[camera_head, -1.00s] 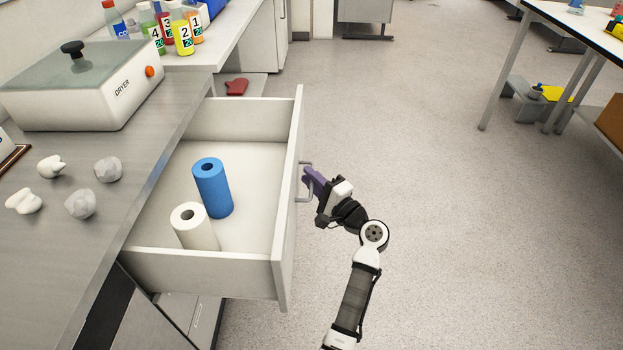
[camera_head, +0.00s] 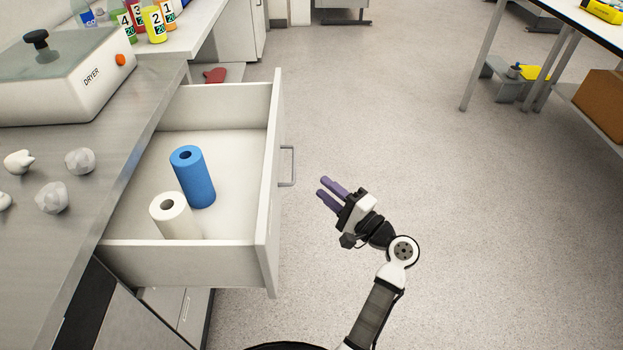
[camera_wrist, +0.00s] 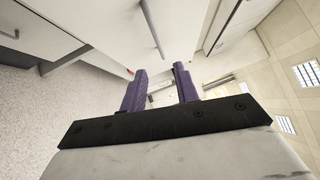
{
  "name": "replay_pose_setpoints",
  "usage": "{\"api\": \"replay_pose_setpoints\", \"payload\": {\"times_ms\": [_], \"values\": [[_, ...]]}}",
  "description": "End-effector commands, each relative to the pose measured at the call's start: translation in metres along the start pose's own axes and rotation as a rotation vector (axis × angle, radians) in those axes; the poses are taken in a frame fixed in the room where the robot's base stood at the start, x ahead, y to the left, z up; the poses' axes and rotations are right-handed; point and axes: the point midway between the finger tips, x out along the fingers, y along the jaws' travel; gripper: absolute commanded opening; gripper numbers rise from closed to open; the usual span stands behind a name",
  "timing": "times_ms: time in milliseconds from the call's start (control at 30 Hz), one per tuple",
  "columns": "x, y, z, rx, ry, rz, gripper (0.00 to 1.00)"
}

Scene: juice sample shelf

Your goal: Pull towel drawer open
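The towel drawer (camera_head: 268,195) is pulled well out from under the counter in the head view. A blue roll (camera_head: 194,180) and a white roll (camera_head: 175,218) stand inside it. Its metal handle (camera_head: 288,167) is on the front panel; in the wrist view a handle bar (camera_wrist: 152,28) shows at the top. My gripper (camera_head: 328,189) is to the right of the handle and apart from it. Its two purple fingers are spread with nothing between them, also in the wrist view (camera_wrist: 160,86).
A steel counter (camera_head: 100,165) with a dryer (camera_head: 65,80) and several pale lumps is at left. Numbered bottles (camera_head: 154,24) stand on a farther bench. A red mitt (camera_head: 215,75) lies on a low shelf. Open floor (camera_head: 430,150) spreads right, up to a table (camera_head: 540,20).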

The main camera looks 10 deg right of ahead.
Motion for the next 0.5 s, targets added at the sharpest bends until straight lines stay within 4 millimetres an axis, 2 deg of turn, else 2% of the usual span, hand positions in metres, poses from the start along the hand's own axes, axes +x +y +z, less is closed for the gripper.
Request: {"api": "replay_pose_setpoints", "payload": {"times_ms": [33,200,500], "values": [[-0.008,0.001,-0.001,0.0,0.003,-0.001,0.3],[-0.022,0.0,0.0,0.0,0.001,0.0,0.3],[-0.024,0.0,0.0,0.0,0.0,-0.001,0.3]]}}
